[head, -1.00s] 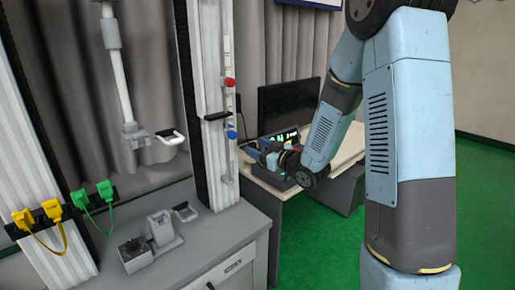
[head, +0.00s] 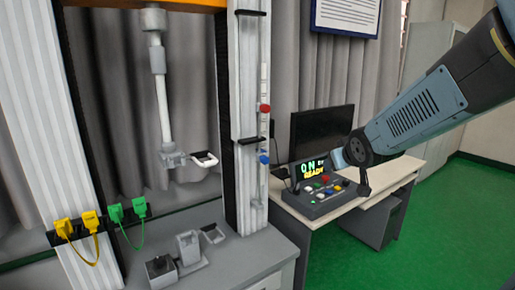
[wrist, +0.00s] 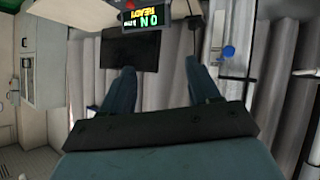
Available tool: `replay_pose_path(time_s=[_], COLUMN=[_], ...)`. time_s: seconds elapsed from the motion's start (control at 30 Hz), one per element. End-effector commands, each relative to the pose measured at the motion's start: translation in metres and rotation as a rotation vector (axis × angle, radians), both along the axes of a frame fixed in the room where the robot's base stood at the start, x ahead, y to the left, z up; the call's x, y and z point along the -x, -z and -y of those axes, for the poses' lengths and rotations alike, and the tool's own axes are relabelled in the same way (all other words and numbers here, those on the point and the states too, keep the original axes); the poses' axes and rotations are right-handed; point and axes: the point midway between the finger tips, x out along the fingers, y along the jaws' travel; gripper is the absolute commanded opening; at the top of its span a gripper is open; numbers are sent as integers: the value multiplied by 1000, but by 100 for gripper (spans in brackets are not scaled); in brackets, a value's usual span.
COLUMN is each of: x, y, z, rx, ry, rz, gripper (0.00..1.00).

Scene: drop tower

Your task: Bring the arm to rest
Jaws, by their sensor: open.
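My arm (head: 420,105) reaches in from the upper right in the head view, blue-grey with dark joints. Its far end is beside the control box (head: 322,196) on the desk, partly in front of it. My gripper (wrist: 163,78) shows in the wrist view with its two blue fingers apart and nothing between them. In the head view the fingers are hard to make out.
The drop tower frame (head: 245,120) stands left of the desk, with a hanging rod (head: 162,95) and red and blue knobs. Yellow plugs (head: 80,228) and green plugs (head: 127,210) sit at its left post. A black monitor (head: 322,130) stands behind the box. Green floor is open at the right.

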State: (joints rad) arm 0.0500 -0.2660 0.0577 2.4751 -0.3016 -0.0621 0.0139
Motion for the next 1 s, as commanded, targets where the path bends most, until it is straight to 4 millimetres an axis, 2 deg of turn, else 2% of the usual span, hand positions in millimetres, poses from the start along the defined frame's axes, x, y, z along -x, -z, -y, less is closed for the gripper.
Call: replay_pose_path(time_s=[0.03,0.23,0.5,0.6,0.7,0.8,1.0], x=[15,77,170,198,218,229,232], y=[-7,-19,-26,-27,-27,-27,-26], z=[4,17,17,14,11,9,9], rx=[-4,-44,-132,-162,-183,-192,-196], ry=[29,135,219,231,234,236,236], rz=[-25,-164,-361,-421,-465,-489,-499], gripper=[61,61,61,61,61,61,61])
